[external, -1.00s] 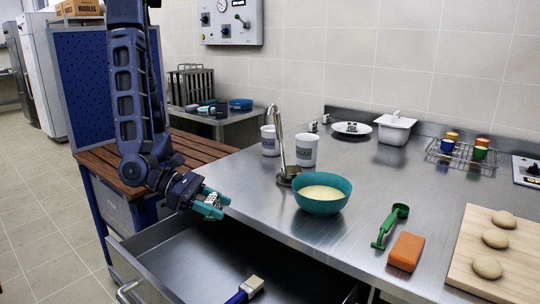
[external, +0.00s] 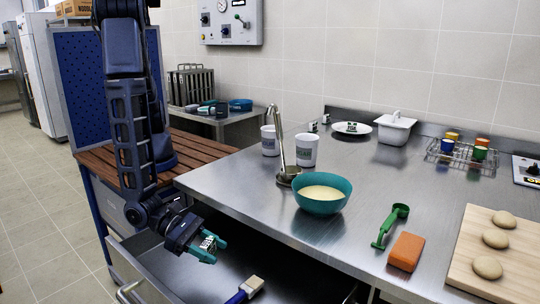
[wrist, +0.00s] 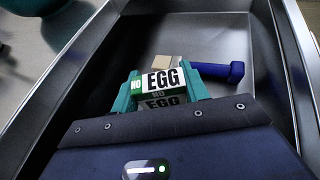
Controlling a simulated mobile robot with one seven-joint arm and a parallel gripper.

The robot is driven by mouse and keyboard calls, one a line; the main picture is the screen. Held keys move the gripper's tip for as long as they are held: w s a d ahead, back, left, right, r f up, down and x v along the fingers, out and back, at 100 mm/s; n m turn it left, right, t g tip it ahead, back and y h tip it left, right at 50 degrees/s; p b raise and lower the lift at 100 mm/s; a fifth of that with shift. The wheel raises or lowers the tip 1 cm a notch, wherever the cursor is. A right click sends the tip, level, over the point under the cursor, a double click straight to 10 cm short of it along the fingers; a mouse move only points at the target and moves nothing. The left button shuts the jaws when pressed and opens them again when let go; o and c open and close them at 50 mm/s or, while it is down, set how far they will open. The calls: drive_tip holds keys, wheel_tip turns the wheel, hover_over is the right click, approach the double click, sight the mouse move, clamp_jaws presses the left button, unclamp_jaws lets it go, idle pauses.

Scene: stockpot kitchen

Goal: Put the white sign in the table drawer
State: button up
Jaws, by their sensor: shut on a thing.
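The white sign (wrist: 162,82), with "NO EGG" in black and green, is between the teal fingers of my gripper (wrist: 160,90) in the wrist view. My gripper is shut on it. In the external view my gripper (external: 210,248) holds the sign (external: 208,241) over the left part of the open table drawer (external: 160,276). In the wrist view the drawer (wrist: 250,125) surrounds the sign on the far and right sides. How far the sign is above the drawer floor is hard to tell.
A brush with a blue handle (external: 238,296) lies in the drawer, right of my gripper. The steel table (external: 245,190) above holds a teal bowl (external: 322,207), a ladle stand, a green scoop (external: 390,226) and an orange block (external: 406,251). The drawer's left part looks clear.

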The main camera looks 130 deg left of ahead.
sight(215, 280)
drive_tip(key=shift+f, duration=4)
drive_tip(key=o, duration=1)
drive_tip(key=shift+f, duration=0.1)
